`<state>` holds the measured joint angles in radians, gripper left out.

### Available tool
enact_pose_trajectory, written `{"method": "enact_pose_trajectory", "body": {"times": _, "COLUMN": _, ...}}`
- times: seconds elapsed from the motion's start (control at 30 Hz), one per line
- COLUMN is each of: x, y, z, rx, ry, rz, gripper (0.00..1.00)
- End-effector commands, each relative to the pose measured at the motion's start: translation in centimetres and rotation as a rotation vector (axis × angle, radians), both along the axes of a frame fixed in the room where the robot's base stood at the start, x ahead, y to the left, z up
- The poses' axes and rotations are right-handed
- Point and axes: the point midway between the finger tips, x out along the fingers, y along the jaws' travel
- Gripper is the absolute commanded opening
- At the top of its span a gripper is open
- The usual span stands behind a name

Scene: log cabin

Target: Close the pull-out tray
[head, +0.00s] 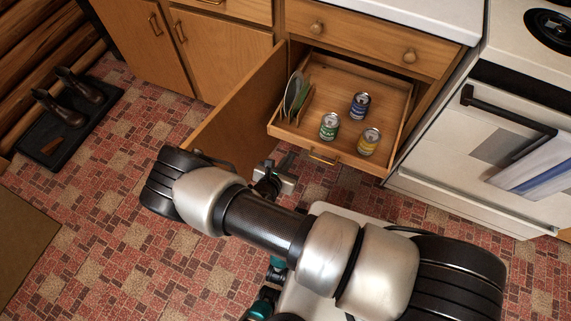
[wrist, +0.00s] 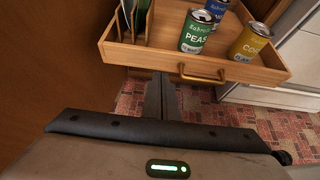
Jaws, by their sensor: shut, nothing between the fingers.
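The wooden pull-out tray (head: 382,91) sticks out of the lower cabinet in the head view, under a shut drawer. Its front panel with a brass handle (head: 323,158) faces me. It also shows in the wrist view (wrist: 262,74), with its handle (wrist: 202,76) near the centre. The tray holds a green can (wrist: 197,32), a yellow can (wrist: 250,42), a blue can (head: 360,105) and upright plates in a rack (head: 295,96) at left. My gripper (wrist: 162,80) is shut and empty, its fingertips just left of the handle near the tray front; contact cannot be told.
An open cabinet door (head: 240,112) stands left of the tray. A white oven (head: 500,130) with a dark handle and a towel is on the right. A black mat (head: 48,150) with boots lies at far left. The tiled floor around is mostly clear.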

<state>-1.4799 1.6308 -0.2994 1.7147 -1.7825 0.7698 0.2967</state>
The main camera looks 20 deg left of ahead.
Motion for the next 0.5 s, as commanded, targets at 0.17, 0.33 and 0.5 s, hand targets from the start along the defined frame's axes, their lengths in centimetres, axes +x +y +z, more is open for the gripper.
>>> {"method": "enact_pose_trajectory", "body": {"times": 0.17, "x": 3.3, "y": -0.4, "z": -2.2, "rx": 0.0, "ry": -0.001, "rz": -0.002, "gripper": 0.0}}
{"method": "enact_pose_trajectory", "body": {"times": 0.33, "x": 5.8, "y": -0.5, "z": -1.9, "rx": 0.001, "ry": -0.001, "rz": -0.002, "gripper": 0.0}}
{"method": "enact_pose_trajectory", "body": {"times": 0.5, "x": 7.0, "y": -0.6, "z": -1.8, "rx": 0.001, "ry": 0.0, "rz": -0.002, "gripper": 0.0}}
